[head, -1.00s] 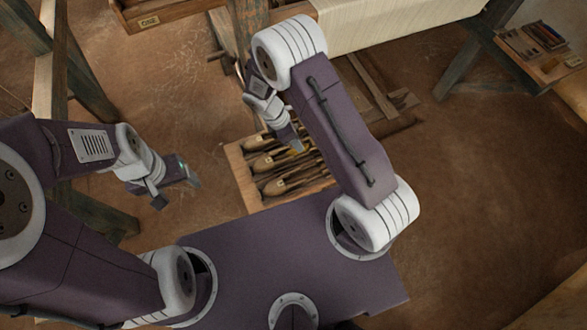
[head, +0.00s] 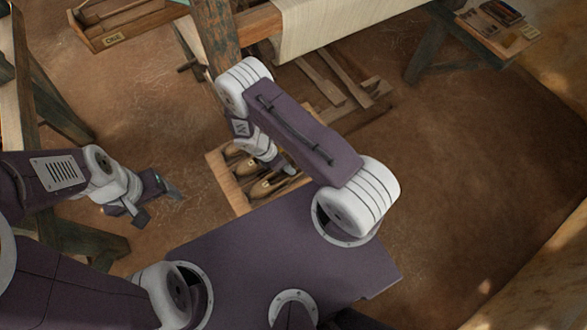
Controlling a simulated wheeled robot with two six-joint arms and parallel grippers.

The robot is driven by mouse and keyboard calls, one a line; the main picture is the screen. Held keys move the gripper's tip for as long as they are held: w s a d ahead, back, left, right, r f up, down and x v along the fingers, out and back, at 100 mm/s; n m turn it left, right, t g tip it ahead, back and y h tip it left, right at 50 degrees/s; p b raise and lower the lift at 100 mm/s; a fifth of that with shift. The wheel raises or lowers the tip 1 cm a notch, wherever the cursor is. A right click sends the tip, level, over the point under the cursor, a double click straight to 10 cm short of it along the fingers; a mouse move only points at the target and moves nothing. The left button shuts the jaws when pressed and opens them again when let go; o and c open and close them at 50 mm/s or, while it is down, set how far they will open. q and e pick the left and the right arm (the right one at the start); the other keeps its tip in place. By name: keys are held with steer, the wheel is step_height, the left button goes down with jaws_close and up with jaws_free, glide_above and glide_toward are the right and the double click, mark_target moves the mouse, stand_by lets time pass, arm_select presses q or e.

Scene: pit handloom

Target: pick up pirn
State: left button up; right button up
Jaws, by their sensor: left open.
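Several pirns (head: 262,189), tan and spindle-shaped, lie in an open wooden tray (head: 228,184) in the middle of the head view. My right arm hides the tray's right and far parts. My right gripper (head: 286,167) points down over the tray, close to the pirns. Its fingers are small and partly hidden, so I cannot tell whether they are apart or touch a pirn. My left gripper (head: 159,203) is open and empty, to the left of the tray and apart from it.
The loom's wooden post (head: 218,35) and pale cloth (head: 335,22) stand beyond my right arm. A wooden box (head: 122,27) lies at the upper left. A small bench with tools (head: 497,28) is at the upper right. The brown floor on the right is clear.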

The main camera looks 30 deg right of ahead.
steer(key=shift+s+d+f, duration=0.15)
steer(key=shift+s+f, duration=0.2)
steer(key=shift+f, duration=0.25)
steer(key=shift+f, duration=0.1)
jaws_close()
stand_by(0.9)
